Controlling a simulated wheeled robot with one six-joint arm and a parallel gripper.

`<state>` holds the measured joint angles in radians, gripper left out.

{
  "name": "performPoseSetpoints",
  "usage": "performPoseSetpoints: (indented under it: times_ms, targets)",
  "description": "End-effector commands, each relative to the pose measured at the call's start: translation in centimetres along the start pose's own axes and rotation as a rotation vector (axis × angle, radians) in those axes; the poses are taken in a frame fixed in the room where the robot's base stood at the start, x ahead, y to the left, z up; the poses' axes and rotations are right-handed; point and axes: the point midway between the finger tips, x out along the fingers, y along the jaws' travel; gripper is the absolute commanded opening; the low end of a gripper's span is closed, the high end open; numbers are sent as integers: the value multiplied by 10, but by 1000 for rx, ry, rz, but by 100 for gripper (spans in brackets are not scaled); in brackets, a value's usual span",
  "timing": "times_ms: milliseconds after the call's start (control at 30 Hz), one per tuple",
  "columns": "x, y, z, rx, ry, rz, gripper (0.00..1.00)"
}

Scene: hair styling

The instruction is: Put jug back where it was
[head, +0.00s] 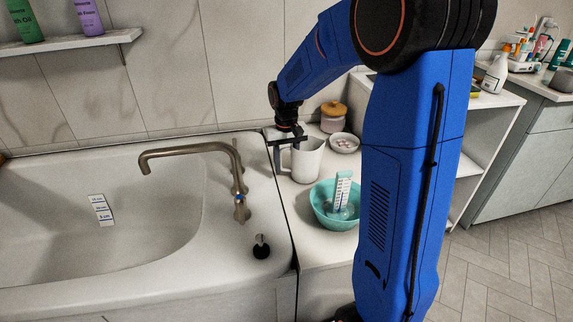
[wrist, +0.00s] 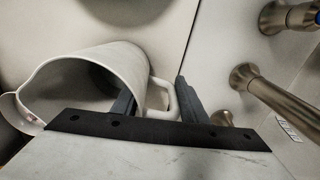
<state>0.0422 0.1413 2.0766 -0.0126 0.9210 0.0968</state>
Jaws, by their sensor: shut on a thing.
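The white jug (head: 306,160) is at the white counter just right of the bathtub, upright in the head view. It also shows in the wrist view (wrist: 100,72), with its open mouth and spout toward the left. My gripper (head: 281,142) is at the jug's left side. In the wrist view my gripper (wrist: 157,98) has one finger on each side of the jug's handle and is shut on it. Whether the jug's base touches the counter or hovers just above it, I cannot tell.
A teal bowl (head: 323,217) with a thermometer (head: 341,190) sits in front of the jug. A small white bowl (head: 345,143) and a wooden-lidded jar (head: 333,121) stand behind it. The tub faucet (head: 195,148) is to the left. My arm hides the counter's right part.

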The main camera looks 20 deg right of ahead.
Motion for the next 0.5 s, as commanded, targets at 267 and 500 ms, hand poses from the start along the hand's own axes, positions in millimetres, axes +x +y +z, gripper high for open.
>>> performPoseSetpoints:
  times_ms: [267, 500]
  targets:
    - [2, 0, 0, 0, 0, 0, 0]
    - [2, 0, 0, 0, 0, 0, 58]
